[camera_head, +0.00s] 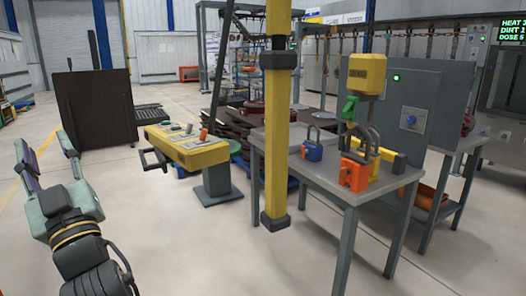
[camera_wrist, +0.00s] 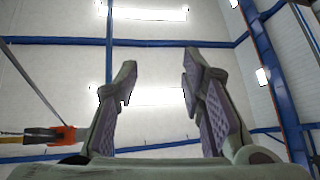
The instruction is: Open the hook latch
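My gripper (camera_head: 43,146) is at the left of the head view, fingers pointing up and spread apart over open floor. In the wrist view my gripper (camera_wrist: 158,78) is open, with nothing between its fingers; the high wall and blue beams show behind it. I cannot make out a hook latch for certain in either view. A row of dark hanging hooks (camera_head: 408,42) shows far back at the upper right, too small to tell any latch. My gripper is well apart from them.
A yellow post (camera_head: 278,150) with dark bands comes down in front of the grey table (camera_head: 320,176). A yellow control console (camera_head: 190,150) stands left of the post. Floor around my gripper is clear.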

